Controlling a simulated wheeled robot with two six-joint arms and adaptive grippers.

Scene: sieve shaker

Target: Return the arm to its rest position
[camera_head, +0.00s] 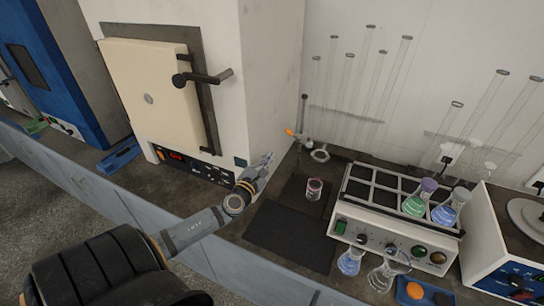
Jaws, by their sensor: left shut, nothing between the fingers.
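My left arm comes in from the lower left and stretches over the bench edge. Its gripper (266,159) is shut and empty, pointing away from me in front of the white oven (270,70). The fingers are small and partly blend with the oven's lower corner; I cannot tell how far they are from it. My right gripper is not in view.
The oven's cream door (150,95) is shut. A small jar (314,189) stands on the bench by a dark mat (290,236). A shaker unit (385,237) holds flasks; more flasks stand before it. A ring stand (304,120) is behind.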

